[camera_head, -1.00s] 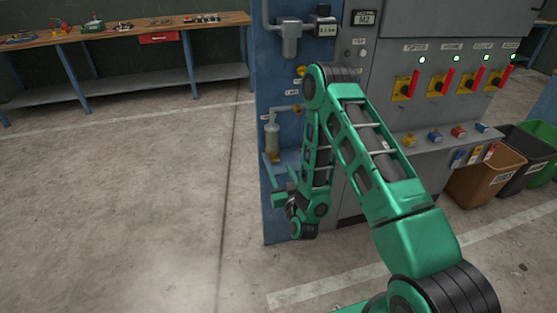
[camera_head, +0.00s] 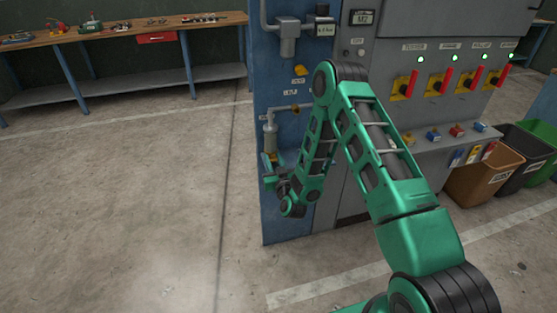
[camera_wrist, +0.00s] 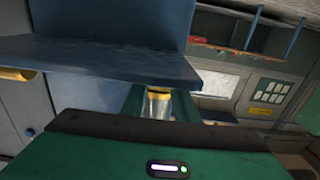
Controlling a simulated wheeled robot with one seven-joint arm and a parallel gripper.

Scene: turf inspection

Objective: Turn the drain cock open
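The drain cock is probably the small yellow piece (camera_wrist: 158,91) at the end of a clear filter bowl (camera_wrist: 158,106) in the wrist view, which looks upside down. In the head view the bowl (camera_head: 270,139) hangs on the blue panel's left part, with yellow at its lower end (camera_head: 270,158). My gripper (camera_head: 268,176) is just below it. In the wrist view my green fingers (camera_wrist: 160,112) stand apart on either side of the bowl and yellow piece. Contact cannot be told. The dark-topped green gripper body hides the lower part of that view.
A blue ledge (camera_wrist: 90,55) crosses close in front in the wrist view. The grey cabinet (camera_head: 375,100) with red-handled switches (camera_head: 405,85) stands right of the panel. Bins (camera_head: 485,180) are farther right. The floor at left is clear, with a workbench (camera_head: 120,35) behind.

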